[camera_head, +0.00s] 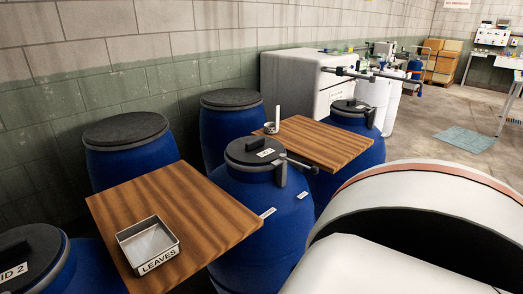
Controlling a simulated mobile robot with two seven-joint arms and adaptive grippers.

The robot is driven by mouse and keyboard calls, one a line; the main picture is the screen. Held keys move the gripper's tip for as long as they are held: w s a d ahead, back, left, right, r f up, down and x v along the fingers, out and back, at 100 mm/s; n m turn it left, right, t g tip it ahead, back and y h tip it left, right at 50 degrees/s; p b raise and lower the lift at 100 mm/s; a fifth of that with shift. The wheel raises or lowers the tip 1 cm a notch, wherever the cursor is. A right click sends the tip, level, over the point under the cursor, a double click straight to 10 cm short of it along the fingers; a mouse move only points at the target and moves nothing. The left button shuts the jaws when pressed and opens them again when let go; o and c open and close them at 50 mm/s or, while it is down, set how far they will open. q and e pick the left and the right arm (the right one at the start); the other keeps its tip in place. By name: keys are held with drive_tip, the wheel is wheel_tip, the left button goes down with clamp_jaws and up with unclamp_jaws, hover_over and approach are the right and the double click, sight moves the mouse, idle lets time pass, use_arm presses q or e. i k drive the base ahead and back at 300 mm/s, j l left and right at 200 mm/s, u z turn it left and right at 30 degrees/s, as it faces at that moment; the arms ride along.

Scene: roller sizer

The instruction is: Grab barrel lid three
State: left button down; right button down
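Three blue barrels have dark lids with a raised handle block and a white label. The near-left lid (22,262) reads "ID 2", with its left side cut off by the picture edge. The middle lid (245,151) sits on its barrel (258,215), with a metal clamp lever at its right. The far lid (345,105) sits on a barrel (368,137) behind the right wooden board. The labels on the middle and far lids are too small to read, so I cannot tell which is lid three. Neither of my grippers shows.
Two wooden boards (190,200) (330,143) lie between the barrels. One bears a metal tray (150,243) labelled "LEAVES", the other a small dish (270,128). Two plain-lidded barrels (128,163) (222,130) stand by the wall. Open floor (430,110) lies at the right.

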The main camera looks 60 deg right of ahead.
sight(253, 150)
drive_tip(key=z, duration=1.75)
drive_tip(key=l+u, duration=0.1)
drive_tip(key=u, duration=0.25)
drive_tip(key=i+l+u, duration=0.1)
drive_tip(key=u, duration=0.2)
drive_tip(key=l+u, duration=0.5)
drive_tip(key=l, duration=0.5)
drive_tip(key=l+u, duration=0.25)
drive_tip(key=l, duration=1.75)
